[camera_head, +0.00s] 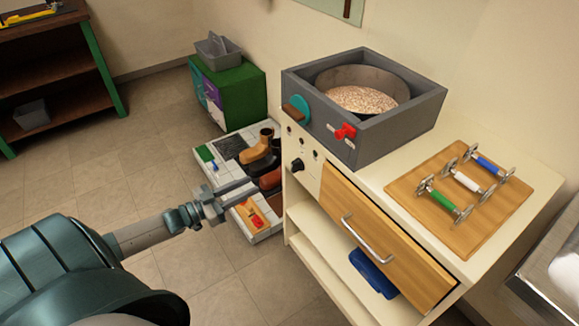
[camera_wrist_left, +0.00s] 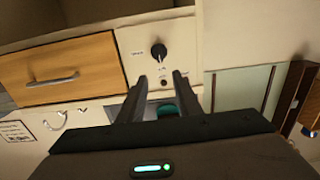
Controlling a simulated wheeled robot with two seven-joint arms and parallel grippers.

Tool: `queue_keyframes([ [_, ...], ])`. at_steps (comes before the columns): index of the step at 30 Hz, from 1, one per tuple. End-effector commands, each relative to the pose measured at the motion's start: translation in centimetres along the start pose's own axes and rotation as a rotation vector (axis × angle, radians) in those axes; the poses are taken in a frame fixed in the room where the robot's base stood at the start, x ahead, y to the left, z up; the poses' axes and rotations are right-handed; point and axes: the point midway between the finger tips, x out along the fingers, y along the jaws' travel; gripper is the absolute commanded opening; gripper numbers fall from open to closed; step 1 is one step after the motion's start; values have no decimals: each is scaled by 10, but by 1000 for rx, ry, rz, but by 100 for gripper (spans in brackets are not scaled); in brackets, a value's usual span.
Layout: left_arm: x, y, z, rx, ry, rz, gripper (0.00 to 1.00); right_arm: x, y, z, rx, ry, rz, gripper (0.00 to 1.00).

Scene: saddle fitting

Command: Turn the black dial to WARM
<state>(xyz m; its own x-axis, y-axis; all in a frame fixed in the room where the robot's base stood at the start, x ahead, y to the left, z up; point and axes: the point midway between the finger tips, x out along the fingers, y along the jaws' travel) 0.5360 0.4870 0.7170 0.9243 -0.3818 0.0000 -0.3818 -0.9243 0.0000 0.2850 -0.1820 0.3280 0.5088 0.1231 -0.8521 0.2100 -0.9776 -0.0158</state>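The black dial (camera_head: 298,165) is on the cream front panel of the cabinet, left of the wooden drawer in the head view. In the left wrist view the dial (camera_wrist_left: 158,52) shows a light pointer mark, with small labels around it too small to read. My left gripper (camera_head: 254,188) is in front of the panel, its fingers pointing towards the dial. In the left wrist view the left gripper (camera_wrist_left: 160,82) is open, with nothing between its fingertips; the dial lies beyond them, apparently apart. My right gripper is not in view.
A grey box (camera_head: 395,128) with a round pan, teal disc and red valve sits on the cabinet top. The wooden drawer (camera_head: 385,235) has a protruding metal handle. A wooden board (camera_head: 420,195) holds small rollers. Low trays with boots stand behind my left gripper.

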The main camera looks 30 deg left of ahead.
Motion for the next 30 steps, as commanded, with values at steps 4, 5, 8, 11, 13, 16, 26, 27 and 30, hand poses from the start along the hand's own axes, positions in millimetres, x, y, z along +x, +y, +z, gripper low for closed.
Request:
queue_keyframes([
  [4, 16, 0, -1, 0, 2, 1, 31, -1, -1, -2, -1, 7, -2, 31],
  [5, 20, 0, -2, 0, 3, 1, 31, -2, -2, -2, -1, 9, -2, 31],
  [8, 34, 0, -2, 0, 4, 0, 31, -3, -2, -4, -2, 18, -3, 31],
  [11, 49, 0, -2, 1, 3, 0, 31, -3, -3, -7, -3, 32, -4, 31],
  [13, 60, 0, -2, 0, 3, 0, 31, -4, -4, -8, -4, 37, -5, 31],
  [16, 75, 0, -2, -1, 3, 0, 31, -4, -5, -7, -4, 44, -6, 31],
  [26, 126, 0, -1, 0, 2, 0, 31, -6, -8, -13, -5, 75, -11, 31],
  [27, 131, 0, -1, 0, 2, -1, 31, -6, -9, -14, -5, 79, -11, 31],
  [30, 144, 0, -1, -1, 1, -1, 31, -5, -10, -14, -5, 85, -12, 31],
])
